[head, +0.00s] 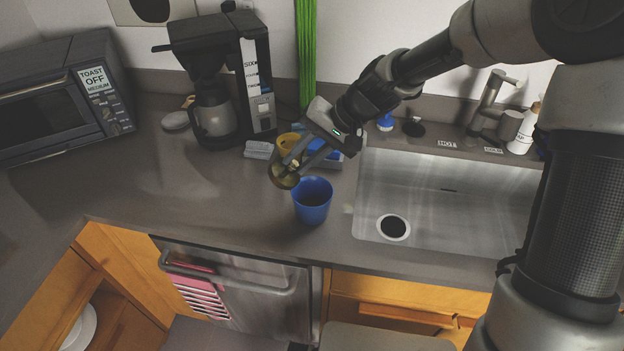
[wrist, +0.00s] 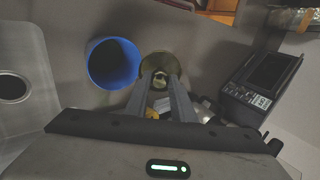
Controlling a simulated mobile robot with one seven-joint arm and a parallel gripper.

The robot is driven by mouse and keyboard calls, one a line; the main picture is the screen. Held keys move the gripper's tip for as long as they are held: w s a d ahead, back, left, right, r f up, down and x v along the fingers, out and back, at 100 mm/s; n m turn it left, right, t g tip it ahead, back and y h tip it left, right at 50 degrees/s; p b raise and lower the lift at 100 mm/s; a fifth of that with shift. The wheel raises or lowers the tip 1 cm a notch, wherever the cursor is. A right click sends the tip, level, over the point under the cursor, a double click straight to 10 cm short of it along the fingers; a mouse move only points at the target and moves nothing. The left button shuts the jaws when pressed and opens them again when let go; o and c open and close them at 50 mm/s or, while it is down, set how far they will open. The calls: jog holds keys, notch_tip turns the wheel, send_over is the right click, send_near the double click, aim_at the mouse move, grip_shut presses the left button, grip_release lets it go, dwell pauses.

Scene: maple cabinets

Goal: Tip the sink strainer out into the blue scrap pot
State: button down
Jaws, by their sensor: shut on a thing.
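The brass-coloured sink strainer (head: 283,178) is held up in my gripper (head: 290,164), above the counter. It looks tilted, just up and left of the blue scrap pot (head: 312,203) in the head view. In the wrist view the strainer (wrist: 156,64) shows as a round disc with a central knob, and my gripper's fingers (wrist: 160,84) close on that knob.
The steel sink (head: 450,200) with its open drain (head: 394,227) lies right of the pot. A coffee maker (head: 222,85) and toaster oven (head: 65,95) stand at the left. A faucet (head: 487,105) and soap bottle (head: 525,128) are at the back right. The left counter is mostly clear.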

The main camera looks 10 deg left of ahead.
aim_at(272, 164)
jog(key=shift+a+r+h+p, duration=0.15)
jog(key=shift+a+h+p, duration=0.95)
jog(key=shift+a+p, duration=0.95)
jog(key=shift+a+f+h, duration=0.2)
jog(key=shift+f+h, duration=0.1)
jog(key=shift+f, duration=0.05)
jog(key=shift+a+h, duration=0.7)
jog(key=shift+a, duration=0.4)
jog(key=shift+a+f+h, duration=0.25)
jog(key=shift+a+h, duration=0.5)
jog(key=shift+a, duration=0.25)
jog(key=shift+a+f+h, duration=0.2)
jog(key=shift+a+h, duration=0.55)
jog(key=shift+a, duration=0.2)
